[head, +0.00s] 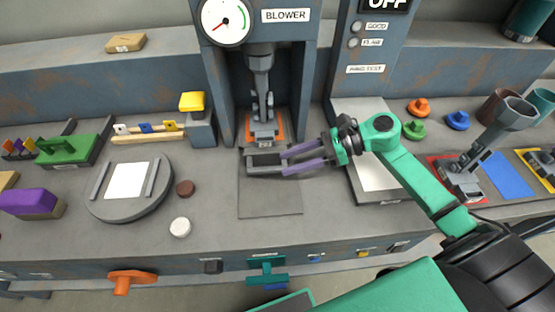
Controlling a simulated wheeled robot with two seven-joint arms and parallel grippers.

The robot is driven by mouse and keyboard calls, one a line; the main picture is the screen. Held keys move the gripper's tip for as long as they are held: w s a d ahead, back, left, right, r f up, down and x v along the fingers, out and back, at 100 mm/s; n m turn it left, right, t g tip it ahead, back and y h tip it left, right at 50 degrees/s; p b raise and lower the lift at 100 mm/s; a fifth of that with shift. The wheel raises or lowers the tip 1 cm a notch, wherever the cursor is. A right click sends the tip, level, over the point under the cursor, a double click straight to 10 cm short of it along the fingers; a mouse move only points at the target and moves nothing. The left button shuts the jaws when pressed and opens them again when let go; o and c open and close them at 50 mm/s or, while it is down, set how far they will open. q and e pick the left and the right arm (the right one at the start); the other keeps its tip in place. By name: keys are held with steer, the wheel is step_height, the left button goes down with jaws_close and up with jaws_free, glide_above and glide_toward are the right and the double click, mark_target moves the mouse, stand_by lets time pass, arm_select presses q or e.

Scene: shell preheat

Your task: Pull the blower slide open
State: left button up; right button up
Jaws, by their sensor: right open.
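The blower (259,70) is a dark grey housing with a round dial and a BLOWER label, standing at the back middle. Its slide shows at the foot of the bay, with an orange-edged plate (281,128) inside and a dark front handle (264,160) at the mouth. A grey clamp-like piece (260,62) stands upright on the slide. My right gripper (282,160) reaches in from the right, its two purple fingers apart. The fingertips are at the right end of the handle; I cannot tell whether they touch it. My left gripper is not in view.
A bare dark mat (270,198) lies in front of the blower. Left of it stand a round turntable (129,200) with a white sheet and two small discs. An OFF-marked test stand (372,60) is to the right. Coloured knobs and cups stand farther right.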

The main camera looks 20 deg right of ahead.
mark_target(269, 169)
steer(key=x, duration=0.4)
steer(key=shift+r, duration=0.1)
steer(key=shift+d, duration=0.1)
jaws_close()
stand_by(1.2)
